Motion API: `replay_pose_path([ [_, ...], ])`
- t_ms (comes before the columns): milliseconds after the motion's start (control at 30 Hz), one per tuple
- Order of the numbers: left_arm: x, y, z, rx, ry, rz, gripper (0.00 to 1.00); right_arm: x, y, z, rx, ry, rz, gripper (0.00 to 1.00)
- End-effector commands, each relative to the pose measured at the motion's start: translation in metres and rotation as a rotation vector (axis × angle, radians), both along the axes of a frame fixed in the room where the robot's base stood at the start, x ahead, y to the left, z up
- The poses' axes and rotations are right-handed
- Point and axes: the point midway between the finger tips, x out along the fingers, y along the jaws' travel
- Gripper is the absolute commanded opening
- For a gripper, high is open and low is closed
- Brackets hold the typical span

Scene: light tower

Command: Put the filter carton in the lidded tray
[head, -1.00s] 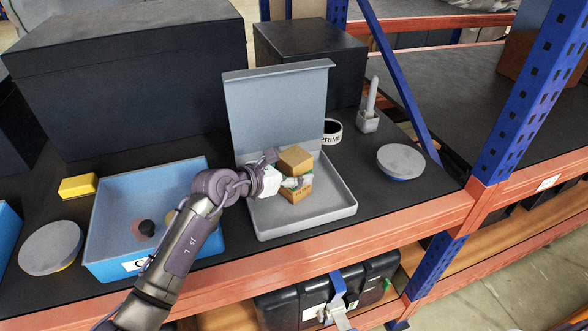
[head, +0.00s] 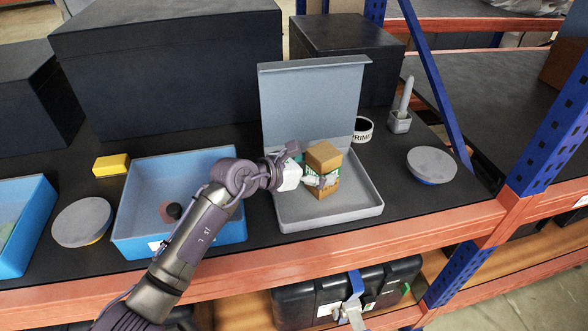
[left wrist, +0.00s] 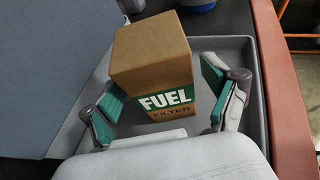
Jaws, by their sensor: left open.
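The filter carton (head: 324,158) is a brown box with a green label, standing in the shallow base of the grey lidded tray (head: 357,205). The tray's lid (head: 312,100) stands up open at the back. My left gripper (head: 316,170) reaches in from the left with its fingers on either side of the carton. In the left wrist view the carton (left wrist: 153,62) reads "FUEL FILTER", and the green-padded fingers of the gripper (left wrist: 160,98) are spread, with a gap visible on the right. My right gripper is not in view.
A blue bin (head: 232,232) with small items stands left of the tray, beside a round grey-topped tub (head: 82,222) and a yellow block (head: 111,165). A tape roll (head: 364,130), a brush-like item (head: 401,108) and another tub (head: 432,165) are at right. A blue rack post (head: 552,130) rises at right.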

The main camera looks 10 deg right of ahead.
Motion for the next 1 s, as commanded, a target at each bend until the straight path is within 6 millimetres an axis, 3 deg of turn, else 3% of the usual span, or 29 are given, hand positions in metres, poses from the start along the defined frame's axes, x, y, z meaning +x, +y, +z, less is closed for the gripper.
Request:
replay_pose_path([
  [200, -0.018, 0.041, 0.015, 0.003, -0.004, 0.000, 0.87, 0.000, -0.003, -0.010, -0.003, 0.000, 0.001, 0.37],
  [433, -0.033, 0.073, 0.031, 0.001, -0.002, 0.000, 0.87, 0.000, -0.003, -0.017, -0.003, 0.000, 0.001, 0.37],
  [633, -0.039, 0.083, 0.037, 0.000, 0.000, 0.000, 0.87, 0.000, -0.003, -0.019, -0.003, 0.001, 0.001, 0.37],
  [1000, -0.043, 0.080, 0.041, -0.044, 0.012, -0.004, 0.87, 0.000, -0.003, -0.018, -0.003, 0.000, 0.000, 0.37],
])
